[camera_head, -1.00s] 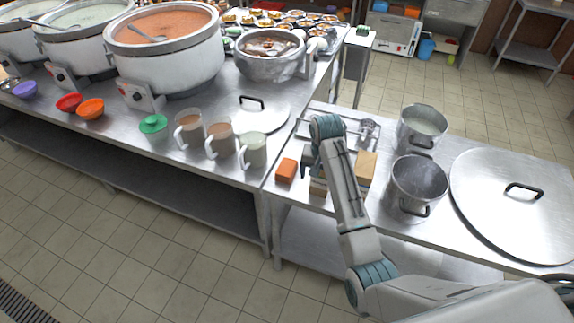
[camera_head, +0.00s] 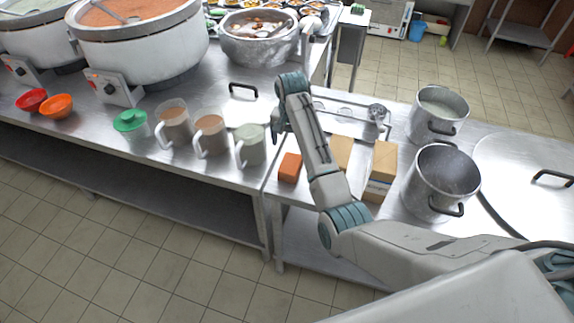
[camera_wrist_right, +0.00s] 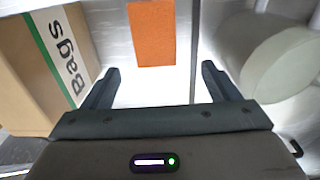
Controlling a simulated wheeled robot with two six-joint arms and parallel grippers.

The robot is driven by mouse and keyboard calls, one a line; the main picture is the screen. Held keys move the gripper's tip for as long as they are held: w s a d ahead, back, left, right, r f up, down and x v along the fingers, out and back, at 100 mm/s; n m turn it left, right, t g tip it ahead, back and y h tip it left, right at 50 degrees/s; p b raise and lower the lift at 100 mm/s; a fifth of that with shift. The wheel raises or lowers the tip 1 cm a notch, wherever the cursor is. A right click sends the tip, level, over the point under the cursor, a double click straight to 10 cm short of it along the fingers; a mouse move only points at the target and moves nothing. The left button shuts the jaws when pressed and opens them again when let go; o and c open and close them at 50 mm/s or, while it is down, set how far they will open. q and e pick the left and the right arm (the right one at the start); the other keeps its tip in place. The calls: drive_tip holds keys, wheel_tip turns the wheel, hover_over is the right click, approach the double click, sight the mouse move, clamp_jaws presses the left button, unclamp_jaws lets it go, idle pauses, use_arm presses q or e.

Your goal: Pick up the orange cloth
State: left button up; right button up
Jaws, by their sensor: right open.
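The orange cloth (camera_head: 290,167) is a small flat block shape on the metal table, near its left front corner, beside the cardboard boxes. In the right wrist view the cloth (camera_wrist_right: 152,33) is at the top middle, beyond the fingertips and roughly between their lines. My right gripper (camera_wrist_right: 160,72) is open with nothing between its fingers. In the head view the right gripper (camera_head: 277,124) is seen above and left of the cloth, mostly hidden by its own wrist. The left gripper is not in view.
A box marked "Bags" (camera_wrist_right: 48,65) stands close on the left in the wrist view, and a pale mug (camera_wrist_right: 280,58) on the right. In the head view, boxes (camera_head: 381,165), a pot (camera_head: 440,180) and several mugs (camera_head: 251,147) flank the area. The table seam runs left of the cloth.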

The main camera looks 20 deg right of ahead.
sight(292, 160)
drive_tip(key=shift+s+d+f, duration=0.1)
drive_tip(key=shift+s+f, duration=0.1)
drive_tip(key=shift+f, duration=0.4)
drive_tip(key=shift+s+f, duration=0.15)
drive_tip(key=shift+f, duration=0.4)
drive_tip(key=shift+f+p, duration=0.3)
drive_tip(key=shift+f, duration=0.3)
drive_tip(key=f+p, duration=0.1)
drive_tip(key=f, duration=0.1)
drive_tip(key=f+p, duration=0.1)
drive_tip(key=f, duration=0.1)
drive_tip(key=shift+s+f, duration=0.2)
drive_tip(key=shift+f, duration=0.45)
drive_tip(key=shift+c, duration=0.6)
use_arm(q)
drive_tip(key=r, duration=0.1)
drive_tip(key=s+r, duration=0.1)
drive_tip(key=r, duration=0.1)
drive_tip(key=shift+s+d, duration=0.15)
drive_tip(key=shift+s, duration=0.05)
use_arm(e)
drive_tip(key=c, duration=1)
